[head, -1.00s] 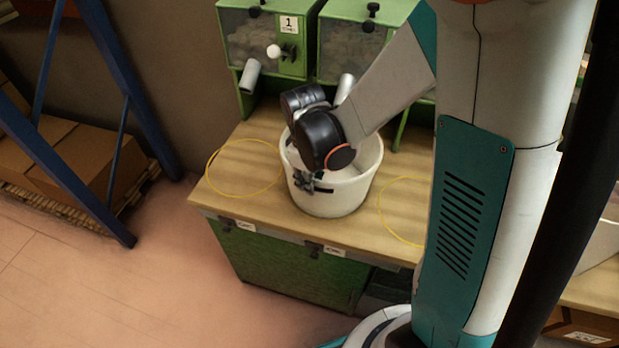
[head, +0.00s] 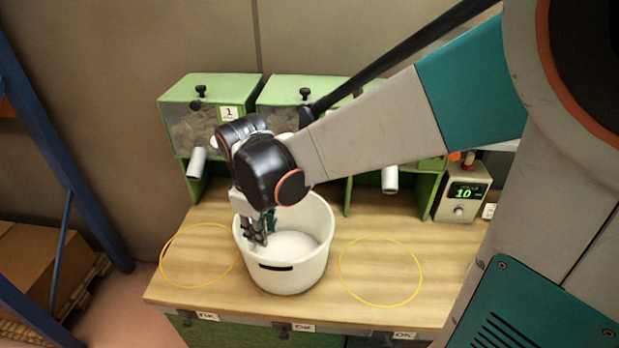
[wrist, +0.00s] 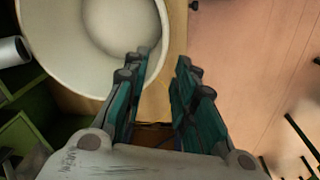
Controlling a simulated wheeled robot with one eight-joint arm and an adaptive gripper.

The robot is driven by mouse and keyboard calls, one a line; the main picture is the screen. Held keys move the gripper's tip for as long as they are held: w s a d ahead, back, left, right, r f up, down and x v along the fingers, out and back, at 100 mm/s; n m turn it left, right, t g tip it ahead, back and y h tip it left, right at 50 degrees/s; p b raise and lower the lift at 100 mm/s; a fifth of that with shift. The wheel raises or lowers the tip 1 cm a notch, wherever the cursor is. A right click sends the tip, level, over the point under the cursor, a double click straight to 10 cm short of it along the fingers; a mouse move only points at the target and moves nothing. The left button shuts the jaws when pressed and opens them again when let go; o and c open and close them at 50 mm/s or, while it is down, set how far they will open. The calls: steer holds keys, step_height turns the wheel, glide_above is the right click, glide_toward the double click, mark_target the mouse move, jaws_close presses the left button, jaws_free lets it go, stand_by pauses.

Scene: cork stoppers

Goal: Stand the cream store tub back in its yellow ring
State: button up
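The cream tub (head: 300,277) stands upright on the bench between two thin yellow rings, a left ring (head: 163,262) and a right ring (head: 420,272). The left ring's right edge runs up to the tub's side, and the tub is inside neither ring. My gripper (head: 256,238) points down at the tub's left front rim in the head view. In the wrist view my gripper (wrist: 168,62) is open, with a gap between its fingers. The tub's rim (wrist: 160,75) passes beside and behind one finger; I cannot tell whether they touch.
Green dispenser bins (head: 190,120) with white spouts stand along the back of the bench. A small box with a lit display (head: 463,195) stands at the back right. Bare wood (head: 350,225) lies right of the tub. A blue rack post (head: 50,140) rises at left.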

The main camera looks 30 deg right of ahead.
steer(key=s+d+r+m+t, duration=0.3)
steer(key=s+r+m+t, duration=0.3)
steer(key=s, duration=0.5)
steer(key=shift+s+r+m+y, duration=0.25)
steer(key=shift+r+m, duration=0.45)
steer(key=shift+r, duration=0.65)
steer(key=shift+d+f, duration=0.1)
